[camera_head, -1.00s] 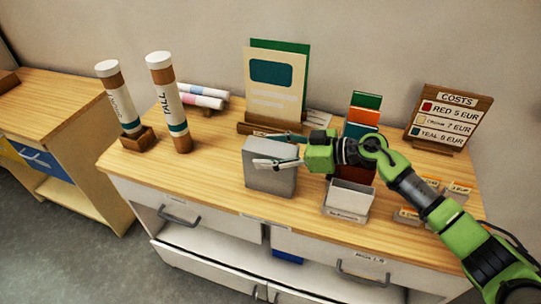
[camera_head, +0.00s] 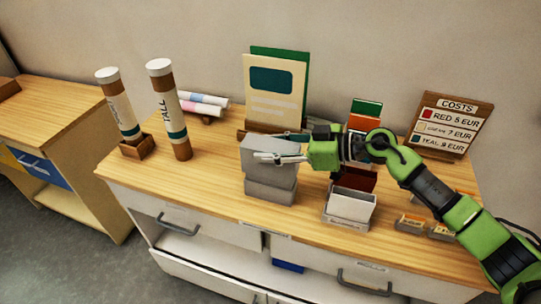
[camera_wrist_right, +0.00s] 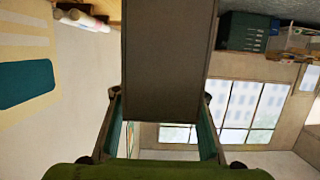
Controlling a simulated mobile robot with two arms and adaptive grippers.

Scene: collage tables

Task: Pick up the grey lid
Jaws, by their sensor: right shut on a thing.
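The grey lid (camera_head: 262,159) is in my right gripper (camera_head: 285,147), whose fingers close on it from the right side in the head view. It is raised a little and slightly tilted over the grey box (camera_head: 270,190), which stands on the wooden table top. I cannot tell whether the lid is fully clear of the box. In the right wrist view the grey lid (camera_wrist_right: 168,60) fills the space between the two fingers (camera_wrist_right: 165,125). My left gripper is not in view.
A display board (camera_head: 275,90) stands behind the box. Two tall tubes (camera_head: 170,110) stand to the left. Card holders (camera_head: 350,203) and a costs sign (camera_head: 450,125) are on the right. The table's front left is clear.

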